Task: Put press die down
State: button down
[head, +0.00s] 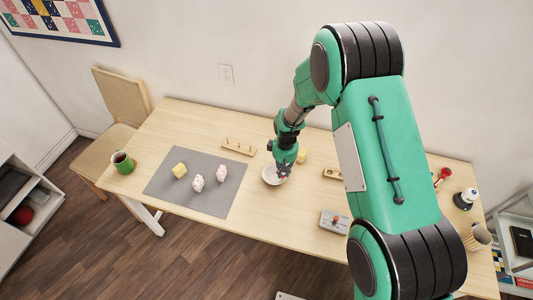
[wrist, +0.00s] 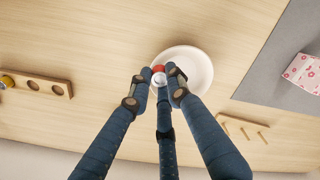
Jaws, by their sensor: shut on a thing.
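The press die (wrist: 159,72), a small piece with a red part and a silver part, sits between the fingertips of my gripper (wrist: 160,82) in the wrist view. My gripper is shut on it. The fingers hide much of the die. Behind it is a round white dish (wrist: 199,62), and the die overlaps the dish's left edge in this view. In the head view my gripper (head: 282,174) points down over the right side of the white dish (head: 268,178). I cannot tell whether the die touches the dish or the table.
A wooden block with holes (head: 331,174) lies right of the dish; a peg rack (head: 238,148) stands behind left. A grey mat (head: 195,204) holds a yellow piece and two pink patterned pieces.

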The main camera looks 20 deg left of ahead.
jog(key=shift+s+a+f+n+p, duration=0.1)
jog(key=shift+a+n, duration=0.1)
jog(key=shift+a, duration=0.4)
jog(key=shift+w+a+f+n+p, duration=0.1)
jog(key=shift+a+n+p, duration=0.1)
jog(key=shift+a, duration=0.4)
jog(key=shift+s+a+f+n+p, duration=0.1)
jog(key=shift+a+n, duration=0.1)
jog(key=shift+a, duration=0.4)
jog(key=w+a, duration=0.2)
jog(key=w, duration=0.2)
jog(key=w+a+f, duration=0.1)
jog(key=w+a, duration=0.2)
jog(key=w, duration=0.2)
jog(key=w+a, duration=0.3)
jog(key=w, duration=0.2)
jog(key=shift+f, duration=0.15)
jog(key=shift+s, duration=0.1)
jog(key=shift+f, duration=1.75)
jog(key=shift+f+b, duration=0.15)
jog(key=shift+b, duration=0.25)
